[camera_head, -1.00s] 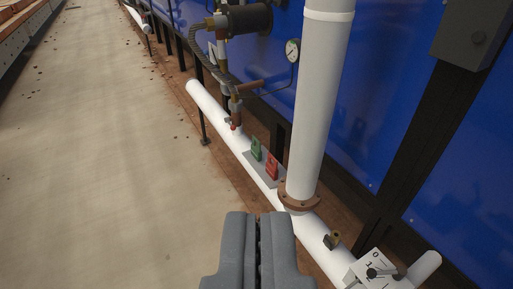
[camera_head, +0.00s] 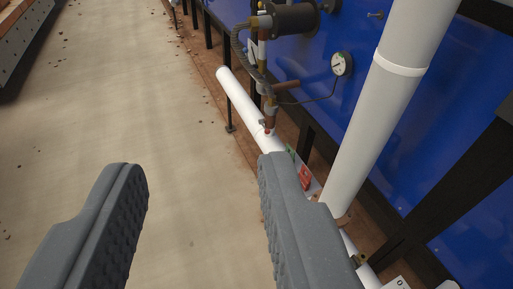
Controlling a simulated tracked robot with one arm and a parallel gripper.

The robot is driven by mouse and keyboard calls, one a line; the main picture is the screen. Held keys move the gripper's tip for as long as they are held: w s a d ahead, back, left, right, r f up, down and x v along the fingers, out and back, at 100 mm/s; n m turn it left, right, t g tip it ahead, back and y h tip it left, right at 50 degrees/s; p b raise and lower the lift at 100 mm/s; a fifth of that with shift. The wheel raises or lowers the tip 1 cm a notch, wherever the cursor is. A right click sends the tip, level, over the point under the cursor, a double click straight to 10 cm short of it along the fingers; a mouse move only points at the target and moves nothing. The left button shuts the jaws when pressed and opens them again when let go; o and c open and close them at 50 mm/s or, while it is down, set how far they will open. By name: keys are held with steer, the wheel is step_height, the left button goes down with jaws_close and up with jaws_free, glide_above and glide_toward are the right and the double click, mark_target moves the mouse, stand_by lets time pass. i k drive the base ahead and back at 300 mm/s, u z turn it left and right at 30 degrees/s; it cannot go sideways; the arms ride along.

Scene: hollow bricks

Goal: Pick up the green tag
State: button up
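The green tag (camera_head: 291,152) shows only as a small sliver beyond my gripper's right finger, which hides most of it. The red tag (camera_head: 304,178) is beside it, a little nearer, and is also partly hidden by that finger. Both are at the white horizontal pipe (camera_head: 241,99). My gripper (camera_head: 205,170) is wide open and empty. Its left finger is over the concrete floor, and its right finger is in front of the pipe and the tags.
A thick white upright pipe (camera_head: 385,105) stands right of the tags. A gauge (camera_head: 341,64) and a dark valve assembly (camera_head: 290,19) are behind, before a blue wall (camera_head: 440,130). The concrete floor (camera_head: 130,110) at left is clear apart from small debris.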

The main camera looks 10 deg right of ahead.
mark_target(289, 146)
steer(key=u, duration=0.5)
steer(key=i, duration=2.05)
steer(key=z, duration=0.7)
